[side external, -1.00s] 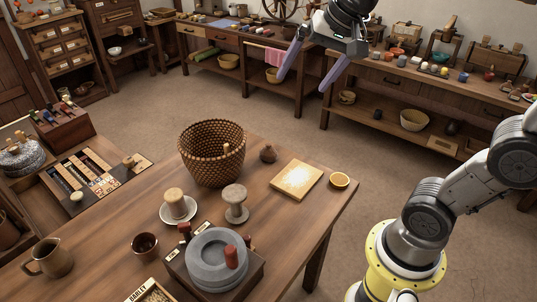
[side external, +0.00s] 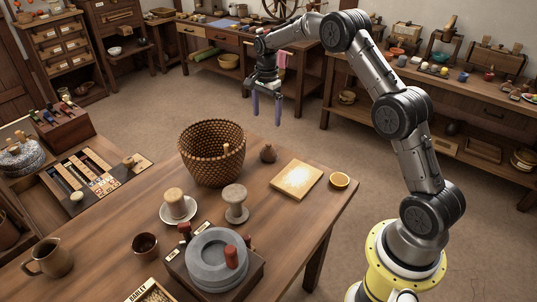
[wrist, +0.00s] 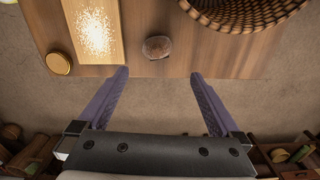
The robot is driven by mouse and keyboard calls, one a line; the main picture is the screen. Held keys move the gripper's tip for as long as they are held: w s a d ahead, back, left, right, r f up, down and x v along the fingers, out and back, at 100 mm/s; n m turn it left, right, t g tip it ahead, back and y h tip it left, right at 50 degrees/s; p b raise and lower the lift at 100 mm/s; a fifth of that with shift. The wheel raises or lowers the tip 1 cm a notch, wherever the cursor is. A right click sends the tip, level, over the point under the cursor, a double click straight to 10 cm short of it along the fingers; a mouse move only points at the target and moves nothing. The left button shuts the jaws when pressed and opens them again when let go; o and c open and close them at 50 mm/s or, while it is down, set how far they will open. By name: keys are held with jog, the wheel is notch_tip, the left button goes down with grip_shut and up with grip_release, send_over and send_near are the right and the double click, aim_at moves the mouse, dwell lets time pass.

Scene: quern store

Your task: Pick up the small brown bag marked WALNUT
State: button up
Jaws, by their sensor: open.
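A small brown bag (side external: 268,153) sits on the wooden table (side external: 330,205) near its far edge, between the wicker basket and the board. I cannot read any marking on it. In the wrist view the bag (wrist: 157,47) lies just ahead of my fingertips, roughly centred between them. My gripper (side external: 266,118) points down, open and empty, above and apart from the bag, around the table's far edge. Both purple fingers of the gripper (wrist: 159,74) show spread in the wrist view, with bare floor between them.
The wicker basket (side external: 211,168) stands close to the bag's left. A wooden spool (side external: 236,204) and a quern stone (side external: 217,258) stand nearer the camera.

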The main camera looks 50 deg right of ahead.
aim_at(268, 144)
jog(key=f, duration=1.4)
jog(key=shift+s+d+f, duration=0.1)
jog(key=shift+s+d, duration=0.05)
jog(key=shift+s, duration=0.1)
jog(key=c, duration=1.1)
jog(key=shift+c, duration=0.4)
